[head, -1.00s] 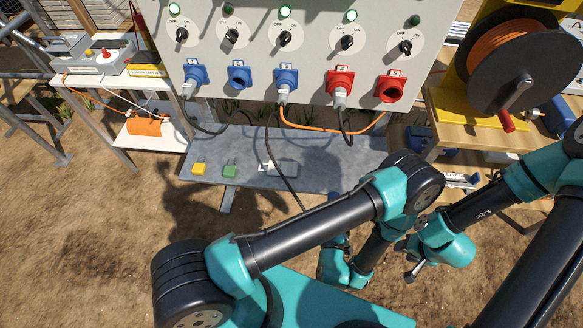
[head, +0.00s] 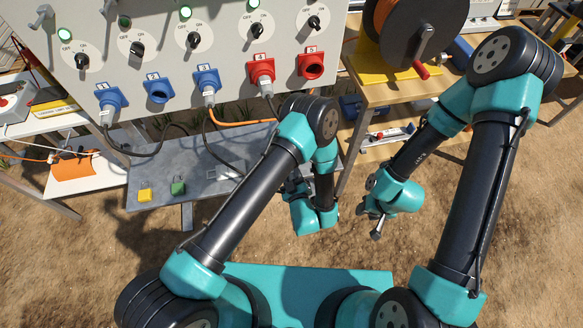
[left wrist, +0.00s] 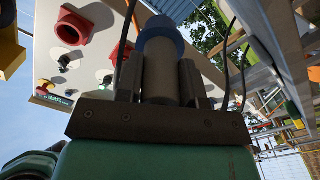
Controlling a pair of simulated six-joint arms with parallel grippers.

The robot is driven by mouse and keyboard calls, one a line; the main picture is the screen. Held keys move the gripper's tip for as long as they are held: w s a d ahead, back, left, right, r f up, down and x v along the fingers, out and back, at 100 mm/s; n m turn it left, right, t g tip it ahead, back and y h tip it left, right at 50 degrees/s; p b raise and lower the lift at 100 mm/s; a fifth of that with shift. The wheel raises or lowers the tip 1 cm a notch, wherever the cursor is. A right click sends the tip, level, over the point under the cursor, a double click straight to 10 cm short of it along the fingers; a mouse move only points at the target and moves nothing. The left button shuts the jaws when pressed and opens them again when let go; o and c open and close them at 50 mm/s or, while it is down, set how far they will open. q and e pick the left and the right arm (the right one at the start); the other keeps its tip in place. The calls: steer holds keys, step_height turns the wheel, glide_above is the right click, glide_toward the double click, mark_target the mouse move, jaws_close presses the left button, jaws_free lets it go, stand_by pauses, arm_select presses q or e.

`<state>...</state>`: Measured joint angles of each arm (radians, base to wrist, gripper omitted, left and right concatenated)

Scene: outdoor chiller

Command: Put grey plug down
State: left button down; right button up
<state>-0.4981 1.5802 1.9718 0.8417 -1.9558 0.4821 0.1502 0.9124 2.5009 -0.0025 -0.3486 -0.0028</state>
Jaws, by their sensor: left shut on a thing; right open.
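The grey plug (left wrist: 160,75), with a blue collar at its far end, is between the fingers of my left gripper (left wrist: 160,88) in the left wrist view. That gripper is shut on it. In the head view my left gripper (head: 292,188) is at the right end of the grey shelf (head: 150,170), partly behind my arm, and I cannot make out the plug there. My right gripper (head: 372,212) is open and empty, over bare ground right of the left one.
Above the shelf is a panel with switches, blue sockets (head: 158,90) and red sockets (head: 312,65). Cables hang from plugs there. A yellow padlock (head: 145,195) and a green padlock (head: 178,187) are on the shelf. A cable reel (head: 415,35) stands on a wooden table at right.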

arm_select(q)
steer(key=shift+d+f+x, duration=0.1)
steer(key=shift+d+x, duration=0.1)
steer(key=shift+x, duration=0.75)
steer(key=shift+d+f+x, duration=0.1)
steer(key=shift+d+x, duration=0.1)
steer(key=shift+x, duration=0.75)
steer(key=shift+w, duration=0.1)
steer(key=shift+w, duration=0.25)
steer(key=f, duration=0.2)
steer(key=shift+w+a+f, duration=0.1)
steer(key=shift+w+f, duration=0.25)
steer(key=shift+f, duration=0.45)
steer(key=shift+f, duration=0.6)
steer(key=c, duration=0.8)
jaws_free()
steer(key=shift+o, duration=0.2)
